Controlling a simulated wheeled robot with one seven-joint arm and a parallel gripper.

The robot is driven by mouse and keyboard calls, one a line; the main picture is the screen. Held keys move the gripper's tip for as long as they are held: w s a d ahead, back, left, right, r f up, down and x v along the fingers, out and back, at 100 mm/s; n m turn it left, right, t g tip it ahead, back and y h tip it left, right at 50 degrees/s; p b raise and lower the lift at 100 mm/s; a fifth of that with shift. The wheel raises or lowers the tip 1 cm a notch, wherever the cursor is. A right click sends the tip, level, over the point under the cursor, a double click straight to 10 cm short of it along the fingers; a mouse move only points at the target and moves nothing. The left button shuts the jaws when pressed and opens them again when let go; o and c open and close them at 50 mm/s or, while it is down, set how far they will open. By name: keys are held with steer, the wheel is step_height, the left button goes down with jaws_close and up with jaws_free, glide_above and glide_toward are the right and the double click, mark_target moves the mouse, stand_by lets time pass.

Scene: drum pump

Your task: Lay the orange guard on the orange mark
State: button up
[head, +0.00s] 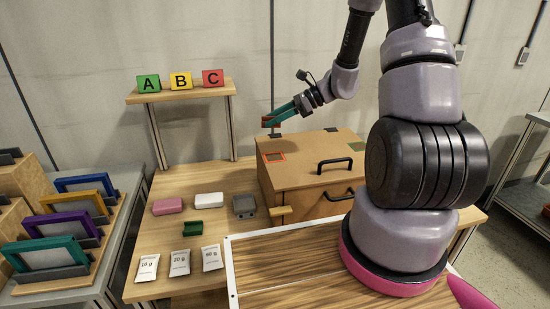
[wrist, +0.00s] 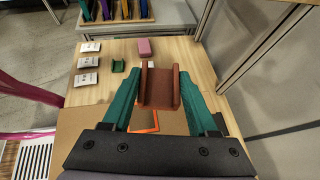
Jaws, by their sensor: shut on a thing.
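The guard (wrist: 160,90), a reddish-brown channel-shaped piece, is held between the green fingers of my gripper (wrist: 158,80) in the wrist view. In the head view my gripper (head: 272,119) is shut on the guard (head: 267,121) in the air, above the back left of the wooden box. The orange mark (head: 274,157) is a square outline on the left of the box's top. In the wrist view the orange mark (wrist: 155,124) shows below the guard, which hides part of it. The guard is apart from the box top.
A shelf (head: 180,95) with lettered blocks stands left. A pink block (head: 168,206), white block (head: 209,200), grey block (head: 244,206) and packets lie on the table.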

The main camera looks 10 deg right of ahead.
mark_target(276, 157)
steer(key=s+f+g, duration=0.1)
steer(key=f, duration=0.2)
steer(key=f+n, duration=0.1)
steer(key=f, duration=0.2)
steer(key=s+f+n+g, duration=0.1)
steer(key=f, duration=0.2)
steer(key=shift+s+d+f+g, duration=0.1)
steer(key=shift+s+f+g, duration=0.2)
steer(key=shift+s+f, duration=0.1)
steer(key=o, duration=1.3)
steer(key=shift+f, duration=0.15)
